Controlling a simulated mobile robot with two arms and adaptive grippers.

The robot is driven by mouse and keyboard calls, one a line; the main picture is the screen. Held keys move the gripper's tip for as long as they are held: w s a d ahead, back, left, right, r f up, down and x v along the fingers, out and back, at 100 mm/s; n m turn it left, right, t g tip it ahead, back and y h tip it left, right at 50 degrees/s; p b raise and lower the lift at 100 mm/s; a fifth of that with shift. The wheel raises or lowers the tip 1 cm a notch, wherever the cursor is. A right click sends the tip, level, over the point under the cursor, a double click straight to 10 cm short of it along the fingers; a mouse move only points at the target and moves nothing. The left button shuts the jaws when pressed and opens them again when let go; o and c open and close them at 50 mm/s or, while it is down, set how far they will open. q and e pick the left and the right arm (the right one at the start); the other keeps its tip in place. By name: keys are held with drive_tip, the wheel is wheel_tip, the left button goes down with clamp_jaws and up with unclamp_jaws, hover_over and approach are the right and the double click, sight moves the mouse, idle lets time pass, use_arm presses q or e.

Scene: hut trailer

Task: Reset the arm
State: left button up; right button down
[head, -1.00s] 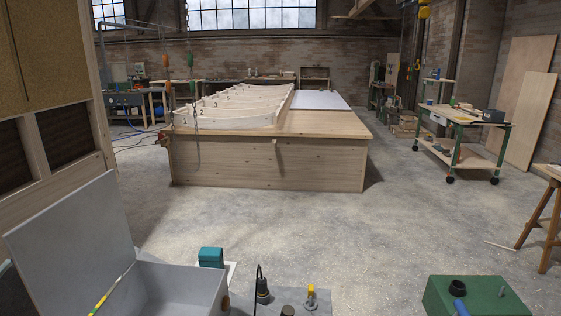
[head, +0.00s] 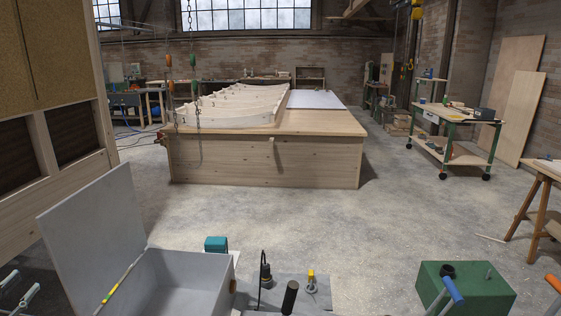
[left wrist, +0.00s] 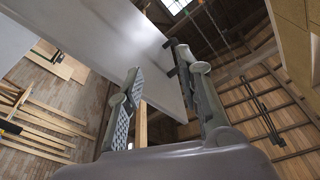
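My left gripper (head: 20,289) is at the bottom left corner in the head view, left of the grey open-lidded box. Its two finger ends show, apart from each other. In the left wrist view the left gripper (left wrist: 156,62) points up toward the roof. Its ridged fingers are spread, with nothing between them. A pale grey panel (left wrist: 110,32) is behind the fingers. I do not make out my right gripper in the head view.
The grey box (head: 190,280) with its raised lid (head: 92,240) stands in front, beside a teal item (head: 215,244). A green box (head: 470,290) is at the lower right, with blue-ended (head: 453,290) and orange-ended (head: 552,283) parts nearby. Open floor lies before the wooden workbench (head: 260,162).

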use_arm(q)
drive_tip(key=s+d+f+n+g+y, duration=0.2)
drive_tip(key=s+d+f+n+g, duration=0.15)
drive_tip(key=d+f, duration=0.65)
drive_tip(key=s+d+f+n+g+y, duration=0.2)
drive_tip(key=s+d+f+g+y, duration=0.15)
drive_tip(key=d+f, duration=0.7)
drive_tip(key=s+d+g+h, duration=0.3)
drive_tip(key=s+d+g, duration=0.6)
drive_tip(key=s+d, duration=1.05)
drive_tip(key=s+a+f+g, duration=0.1)
drive_tip(key=s+f, duration=0.1)
drive_tip(key=f, duration=1.1)
drive_tip(key=s+f+g, duration=0.1)
drive_tip(key=s+f, duration=0.1)
drive_tip(key=f, duration=1.1)
drive_tip(key=s+a+f+g, duration=0.1)
drive_tip(key=s+a+f, duration=0.2)
drive_tip(key=s+f, duration=1.3)
drive_tip(key=shift+s+a+y, duration=0.15)
drive_tip(key=shift+y, duration=0.2)
